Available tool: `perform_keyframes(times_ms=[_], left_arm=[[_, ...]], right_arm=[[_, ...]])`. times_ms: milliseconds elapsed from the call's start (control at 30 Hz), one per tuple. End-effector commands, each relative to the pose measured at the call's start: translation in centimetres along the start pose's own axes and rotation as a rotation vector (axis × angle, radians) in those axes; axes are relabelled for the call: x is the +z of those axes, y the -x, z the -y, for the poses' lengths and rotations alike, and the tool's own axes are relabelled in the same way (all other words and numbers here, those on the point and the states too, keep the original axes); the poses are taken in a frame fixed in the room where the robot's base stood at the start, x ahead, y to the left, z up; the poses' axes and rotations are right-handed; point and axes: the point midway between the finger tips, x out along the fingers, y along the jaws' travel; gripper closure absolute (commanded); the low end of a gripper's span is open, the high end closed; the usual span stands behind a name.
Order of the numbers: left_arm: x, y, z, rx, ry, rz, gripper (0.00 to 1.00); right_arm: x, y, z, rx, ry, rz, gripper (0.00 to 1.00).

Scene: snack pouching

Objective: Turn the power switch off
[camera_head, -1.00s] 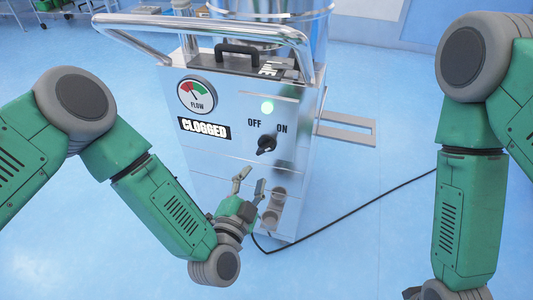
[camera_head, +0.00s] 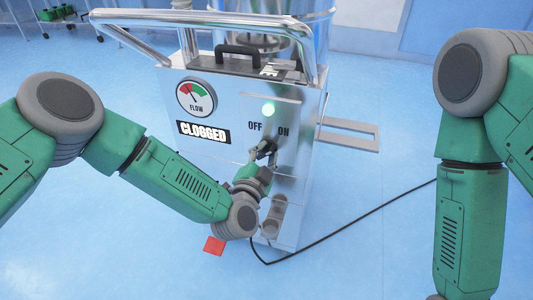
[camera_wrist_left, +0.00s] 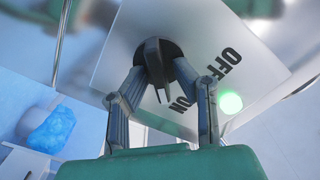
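The power switch is a black rotary knob (camera_head: 266,145) on the steel machine's front, below the OFF and ON labels. The green light (camera_head: 268,110) above it is lit. My left gripper (camera_head: 262,152) is at the knob and partly covers it. In the left wrist view the gripper's two fingers (camera_wrist_left: 160,68) stand apart, one on each side of the knob (camera_wrist_left: 156,58). I cannot tell whether they touch it. The OFF label (camera_wrist_left: 230,62) shows clear there, while a finger partly covers ON. My right arm hangs at the right, its gripper out of frame.
The machine (camera_head: 235,88) has a flow gauge (camera_head: 196,97), a CLOGGED sign (camera_head: 203,132) and a tubular rail (camera_head: 215,22). A steel bracket (camera_head: 350,138) juts out right. A black cable (camera_head: 340,227) and a red piece (camera_head: 214,246) lie on the floor.

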Motion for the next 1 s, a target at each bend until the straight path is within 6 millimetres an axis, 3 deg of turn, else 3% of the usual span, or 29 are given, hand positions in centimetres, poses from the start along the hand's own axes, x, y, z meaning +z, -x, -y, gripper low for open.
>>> perform_keyframes(times_ms=[567,1000], left_arm=[[-0.1,0.0,0.0,0.002,0.071,-0.001,1.00],[-0.1,0.1,0.2,0.003,0.430,-0.001,1.00]], right_arm=[[0.0,0.5,0.0,0.000,0.000,0.000,0.60],[-0.1,1.9,0.0,0.000,0.000,0.000,0.60]])
